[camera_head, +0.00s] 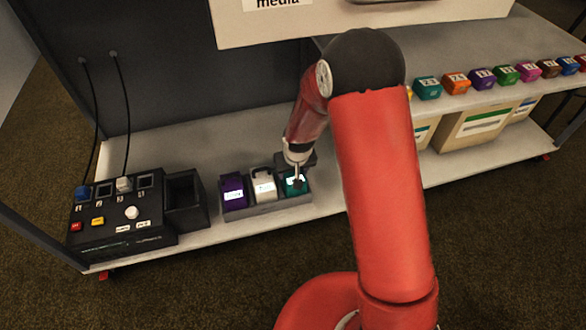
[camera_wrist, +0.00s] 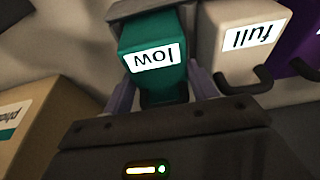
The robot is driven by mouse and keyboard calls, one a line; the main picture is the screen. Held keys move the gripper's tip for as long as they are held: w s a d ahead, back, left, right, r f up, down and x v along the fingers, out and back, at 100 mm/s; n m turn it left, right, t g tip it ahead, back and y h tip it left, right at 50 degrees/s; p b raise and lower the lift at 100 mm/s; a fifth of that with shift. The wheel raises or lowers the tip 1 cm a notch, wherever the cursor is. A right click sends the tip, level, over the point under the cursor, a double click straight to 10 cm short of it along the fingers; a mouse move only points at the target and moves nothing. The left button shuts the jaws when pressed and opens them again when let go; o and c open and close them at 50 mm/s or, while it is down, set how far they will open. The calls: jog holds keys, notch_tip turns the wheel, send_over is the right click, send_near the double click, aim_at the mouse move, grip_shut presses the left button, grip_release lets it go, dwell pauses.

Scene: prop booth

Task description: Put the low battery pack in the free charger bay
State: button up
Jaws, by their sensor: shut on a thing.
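The low battery pack is teal with a white "low" label; in the head view the teal pack (camera_head: 295,184) is at the right end of a grey tray (camera_head: 268,209). In the wrist view the low pack (camera_wrist: 152,62) sits between the fingers of my gripper (camera_wrist: 165,88), which is shut on it. A white pack labelled "full" (camera_wrist: 240,40) is beside it, and also shows in the head view (camera_head: 264,186). A purple pack (camera_head: 233,191) is at the tray's left end. The charger (camera_head: 120,224) is a black box at the left; I cannot tell which bay is free.
A dark open bin (camera_head: 185,202) is attached at the charger's right side. Two black cables hang behind the charger. Numbered coloured blocks (camera_head: 480,78) line a shelf at the right, above cardboard boxes (camera_head: 470,130). Bare shelf lies in front of the tray.

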dwell(0.3)
jog(key=o, duration=1.6)
jog(key=p+v, duration=0.1)
jog(key=v, duration=0.6)
jog(key=shift+s+r+p, duration=0.15)
jog(key=shift+r+p, duration=0.2)
jog(key=shift+p, duration=0.05)
